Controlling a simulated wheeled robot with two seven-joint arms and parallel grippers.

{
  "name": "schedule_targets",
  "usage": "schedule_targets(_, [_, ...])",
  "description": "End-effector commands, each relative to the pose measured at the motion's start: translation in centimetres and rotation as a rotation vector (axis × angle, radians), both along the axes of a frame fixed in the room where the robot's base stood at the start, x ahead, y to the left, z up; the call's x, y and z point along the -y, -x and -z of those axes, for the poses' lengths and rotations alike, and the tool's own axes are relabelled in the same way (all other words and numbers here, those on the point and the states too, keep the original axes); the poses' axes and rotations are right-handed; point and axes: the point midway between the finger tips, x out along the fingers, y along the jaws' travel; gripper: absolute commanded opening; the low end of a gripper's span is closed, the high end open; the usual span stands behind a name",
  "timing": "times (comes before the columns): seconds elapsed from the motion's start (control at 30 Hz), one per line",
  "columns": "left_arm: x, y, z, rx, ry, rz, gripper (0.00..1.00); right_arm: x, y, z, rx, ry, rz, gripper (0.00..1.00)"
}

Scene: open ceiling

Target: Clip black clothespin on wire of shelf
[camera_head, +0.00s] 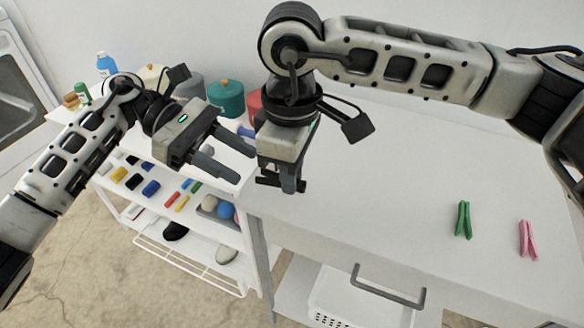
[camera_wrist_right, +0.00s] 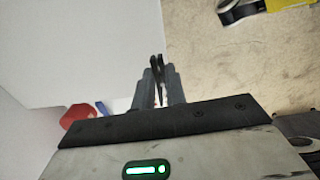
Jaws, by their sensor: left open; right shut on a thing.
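My right gripper (camera_head: 283,184) points down above the table's left edge. It is shut on the black clothespin (camera_wrist_right: 157,72), which sticks out past the fingertips in the right wrist view; in the head view it is hard to tell from the dark fingers. My left gripper (camera_head: 240,160) is open and empty, to the left of the right one and over the shelf unit. The white shelf (camera_head: 117,203) stands left of the table, with a thin white wire frame (camera_head: 190,273) low on its front. The clothespin is apart from this wire.
A green clothespin (camera_head: 463,220) and a pink clothespin (camera_head: 528,240) stand on the white table (camera_head: 390,170). Small coloured blocks, balls and dark and light shoes fill the shelf levels. Teal (camera_head: 227,98) and red pots stand behind the grippers. A white basket (camera_head: 345,300) is under the table.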

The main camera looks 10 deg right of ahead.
Motion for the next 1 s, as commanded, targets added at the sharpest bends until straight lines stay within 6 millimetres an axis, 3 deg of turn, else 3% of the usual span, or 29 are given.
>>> schedule_targets(0.33, [3.8, 1.9, 1.7, -0.002, 0.002, 0.001, 0.44, 0.1, 0.0, 0.0, 0.0, 0.0, 0.001, 0.0])
schedule_targets(0.8, [4.6, 2.3, 2.1, -0.002, 0.002, -0.001, 0.44, 0.1, 0.0, 0.0, 0.0, 0.0, 0.001, 0.0])
schedule_targets(0.93, [4.6, 2.3, 2.1, -0.002, 0.002, -0.001, 0.11, 0.1, 0.0, 0.0, 0.0, 0.0, 0.001, 0.0])
schedule_targets(1.0, [4.6, 2.3, 2.0, -0.002, 0.002, -0.001, 0.09, 0.1, 0.0, 0.0, 0.0, 0.0, 0.001, 0.0])
